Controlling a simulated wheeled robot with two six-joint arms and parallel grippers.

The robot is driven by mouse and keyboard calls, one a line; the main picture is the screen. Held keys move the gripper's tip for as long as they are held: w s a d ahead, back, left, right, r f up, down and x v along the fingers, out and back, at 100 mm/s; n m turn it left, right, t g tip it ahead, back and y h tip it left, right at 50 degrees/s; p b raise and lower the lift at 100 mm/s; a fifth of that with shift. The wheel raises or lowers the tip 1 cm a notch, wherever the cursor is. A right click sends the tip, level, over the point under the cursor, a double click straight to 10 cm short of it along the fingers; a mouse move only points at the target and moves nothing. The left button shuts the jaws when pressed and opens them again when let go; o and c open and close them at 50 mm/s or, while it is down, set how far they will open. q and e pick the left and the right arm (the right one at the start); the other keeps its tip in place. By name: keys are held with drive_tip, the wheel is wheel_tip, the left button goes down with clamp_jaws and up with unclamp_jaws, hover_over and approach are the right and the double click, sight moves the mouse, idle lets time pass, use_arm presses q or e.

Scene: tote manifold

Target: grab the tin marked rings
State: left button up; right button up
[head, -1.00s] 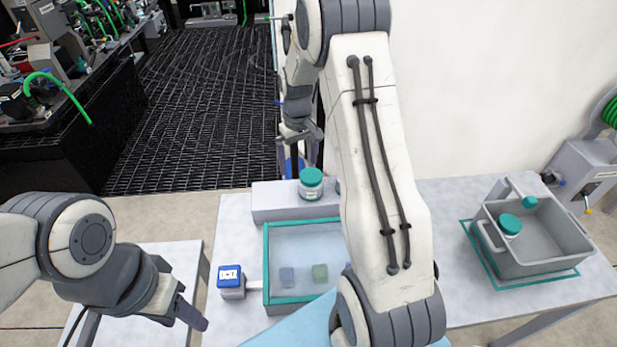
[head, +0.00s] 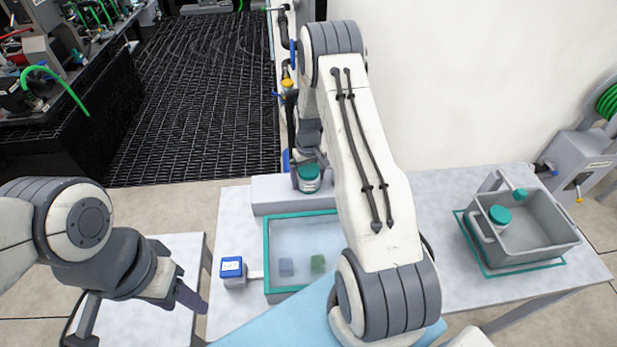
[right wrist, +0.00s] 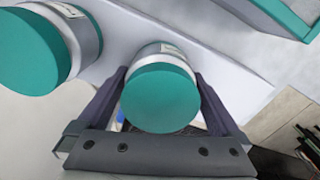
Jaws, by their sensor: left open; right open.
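A tin with a teal lid and pale label (head: 309,180) stands on the raised grey ledge at the back of the table. My right gripper (head: 308,160) is open over it. In the right wrist view the tin (right wrist: 160,97) sits between the two open fingers; its label is too small to read. A second teal-lidded tin (right wrist: 40,50) stands to its left in that view; in the head view my right arm hides it. A third teal-lidded tin (head: 500,216) is in the grey bin at right. My left gripper (head: 183,296) is open and empty at lower left.
A teal-rimmed tray (head: 267,245) with a blue and a green block is in front of the grey ledge (head: 270,208). A blue-topped box (head: 231,268) is left of it. The grey bin (head: 545,250) stands at right. My right arm covers mid-table.

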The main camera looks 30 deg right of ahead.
drive_tip(key=shift+f, duration=0.1)
drive_tip(key=shift+c, duration=0.3)
drive_tip(key=c, duration=1.1)
